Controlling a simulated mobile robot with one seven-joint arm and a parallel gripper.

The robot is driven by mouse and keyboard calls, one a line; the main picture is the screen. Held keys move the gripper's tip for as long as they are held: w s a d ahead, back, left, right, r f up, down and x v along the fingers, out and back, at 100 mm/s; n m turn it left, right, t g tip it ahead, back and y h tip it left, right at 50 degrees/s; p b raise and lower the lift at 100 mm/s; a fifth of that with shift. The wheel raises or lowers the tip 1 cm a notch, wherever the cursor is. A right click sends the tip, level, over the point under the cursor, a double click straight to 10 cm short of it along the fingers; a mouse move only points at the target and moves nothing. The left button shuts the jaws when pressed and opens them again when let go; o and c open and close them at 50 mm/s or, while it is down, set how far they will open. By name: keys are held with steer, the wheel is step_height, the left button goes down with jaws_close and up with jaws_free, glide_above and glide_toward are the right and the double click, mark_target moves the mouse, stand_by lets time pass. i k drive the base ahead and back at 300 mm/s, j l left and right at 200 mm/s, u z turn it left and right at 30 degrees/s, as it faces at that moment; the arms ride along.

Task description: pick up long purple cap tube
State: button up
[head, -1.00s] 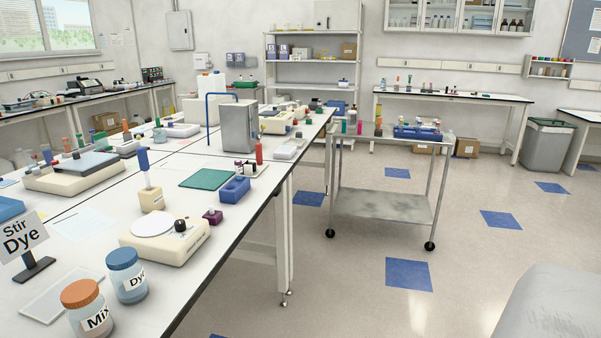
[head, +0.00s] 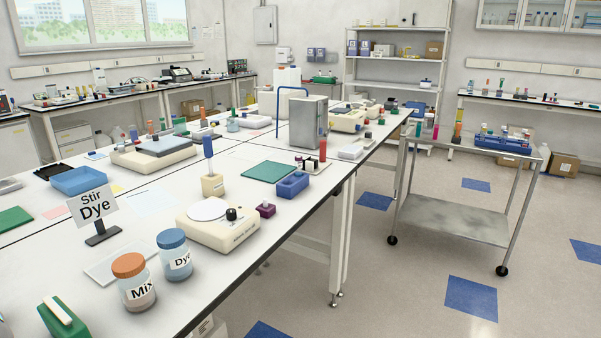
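A tall tube with a blue to violet cap (head: 208,147) stands upright in a small beige block (head: 213,186) on the long white bench. It is the longest capped tube near me, but I cannot tell for sure that its cap is purple. My gripper is not in view.
The white bench (head: 120,262) holds a "Stir Dye" sign (head: 92,204), Mix jar (head: 135,282), Dye jar (head: 174,253), green mat (head: 268,171) and blue block (head: 292,185). A metal cart (head: 455,220) stands right of the bench. The floor (head: 390,300) in front is clear.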

mark_target(299, 160)
steer(key=i+l+u, duration=0.15)
steer(key=i+l, duration=0.2)
steer(key=i+l+u, duration=0.15)
steer(key=i+l, duration=0.25)
steer(key=i+l+u, duration=0.2)
steer(key=i+l, duration=0.15)
steer(key=i+l+u, duration=0.15)
steer(key=i+l, duration=0.2)
steer(key=l, duration=0.2)
steer(key=i+l+u, duration=0.15)
steer(key=l, duration=0.4)
steer(key=i, duration=0.6)
